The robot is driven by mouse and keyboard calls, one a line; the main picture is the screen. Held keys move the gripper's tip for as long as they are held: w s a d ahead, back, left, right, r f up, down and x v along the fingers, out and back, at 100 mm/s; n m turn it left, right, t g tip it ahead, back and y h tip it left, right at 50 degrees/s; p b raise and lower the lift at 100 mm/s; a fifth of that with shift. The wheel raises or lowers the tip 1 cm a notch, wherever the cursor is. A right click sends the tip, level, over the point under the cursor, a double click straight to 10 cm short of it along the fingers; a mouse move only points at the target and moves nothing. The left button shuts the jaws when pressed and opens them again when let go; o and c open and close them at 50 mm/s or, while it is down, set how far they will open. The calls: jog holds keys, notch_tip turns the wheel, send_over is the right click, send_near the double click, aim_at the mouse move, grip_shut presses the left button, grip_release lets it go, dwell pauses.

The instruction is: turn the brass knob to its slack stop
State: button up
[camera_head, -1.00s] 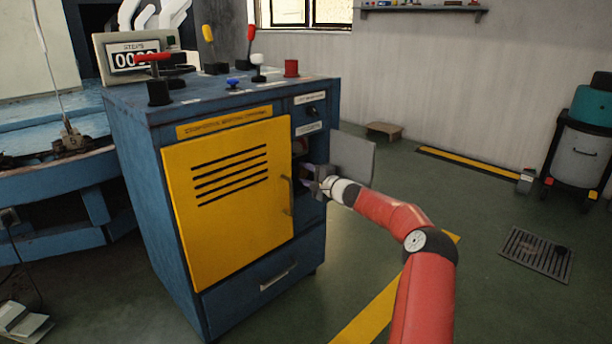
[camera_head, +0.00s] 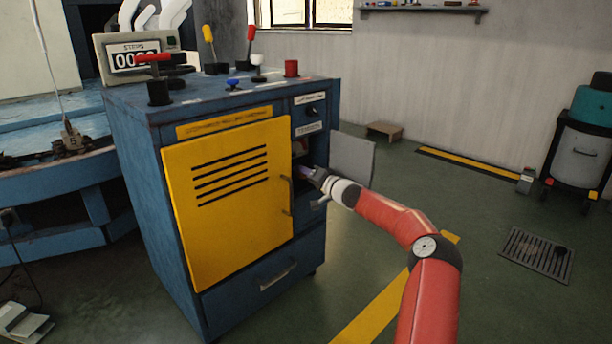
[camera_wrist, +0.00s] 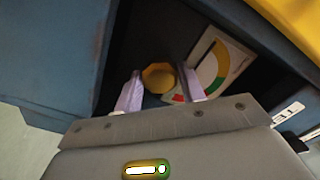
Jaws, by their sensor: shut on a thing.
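The brass knob (camera_wrist: 159,77) shows in the wrist view inside a dark open compartment, between my gripper's two pale fingers. My gripper (camera_wrist: 160,88) is shut on the knob, with a finger at each side of it. A dial with green, yellow and red bands (camera_wrist: 214,70) sits just right of the knob; its lower left part is hidden behind the right finger. In the head view, my gripper (camera_head: 308,174) reaches into the compartment on the right of the blue cabinet (camera_head: 140,180), and the knob cannot be made out there.
A grey compartment door (camera_head: 352,158) stands open right of my gripper. A yellow louvred door (camera_head: 230,215) is shut to the left. Levers and a red knob (camera_head: 291,68) stand on the cabinet top. The floor on the right is mostly clear, with a drain grate (camera_head: 537,254).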

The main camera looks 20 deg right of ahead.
jog(key=shift+f+n, duration=0.1)
jog(key=shift+n, duration=0.3)
jog(key=o, duration=1)
jog(key=shift+c, duration=0.2)
jog(key=v, duration=0.7)
jog(key=shift+s, duration=0.35)
jog(key=shift+d, duration=0.1)
